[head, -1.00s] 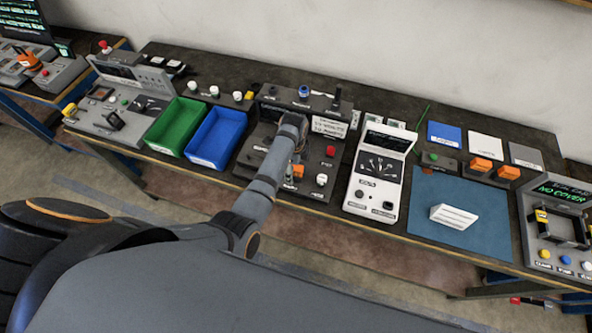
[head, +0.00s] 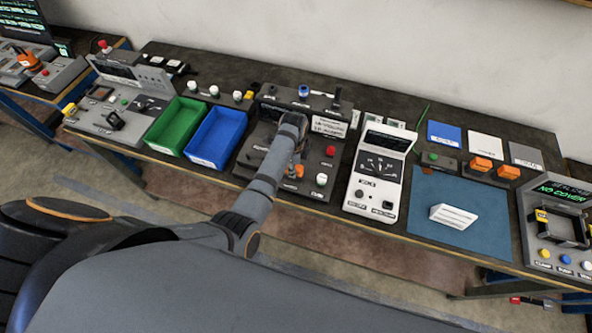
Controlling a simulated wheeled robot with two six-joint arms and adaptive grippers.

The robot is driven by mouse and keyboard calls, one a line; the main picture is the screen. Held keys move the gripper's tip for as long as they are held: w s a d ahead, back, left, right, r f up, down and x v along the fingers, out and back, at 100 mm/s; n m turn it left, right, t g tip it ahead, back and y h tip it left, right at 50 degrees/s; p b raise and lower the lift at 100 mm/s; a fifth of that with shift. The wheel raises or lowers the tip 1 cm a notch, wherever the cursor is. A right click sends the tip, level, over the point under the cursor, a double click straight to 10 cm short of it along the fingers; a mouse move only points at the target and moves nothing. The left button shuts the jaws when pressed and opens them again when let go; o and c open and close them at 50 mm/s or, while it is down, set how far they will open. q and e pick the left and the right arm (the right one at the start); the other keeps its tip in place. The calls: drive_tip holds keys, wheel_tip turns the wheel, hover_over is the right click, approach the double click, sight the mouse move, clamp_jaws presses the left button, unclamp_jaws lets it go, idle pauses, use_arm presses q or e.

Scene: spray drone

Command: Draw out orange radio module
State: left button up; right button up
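A small orange part (head: 299,171) shows beside my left forearm on the dark grey station (head: 314,188) in the middle of the bench. It may be the radio module; most of it is hidden. My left arm reaches over this station and bends down at the wrist. The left gripper's fingers are hidden or too small to make out, so I cannot tell whether they touch the orange part. Two more orange blocks (head: 482,165) sit on a small grey unit at the right. My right gripper is not in view.
A blue bin (head: 233,116) and a green bin (head: 157,148) stand left of the station. A white tester (head: 358,203) stands close on its right. A blue mat (head: 420,222) with a white ribbed block (head: 453,216) lies further right. The wall is behind.

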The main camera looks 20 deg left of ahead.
use_arm(q)
drive_tip(key=shift+r, duration=0.1)
clamp_jaws()
drive_tip(key=shift+r, duration=2.9)
drive_tip(key=w+d+r, duration=0.1)
drive_tip(key=w+r, duration=0.3)
drive_tip(key=w, duration=0.1)
drive_tip(key=shift+w+r+n, duration=0.25)
drive_tip(key=shift+w+n, duration=0.1)
drive_tip(key=shift+n, duration=0.05)
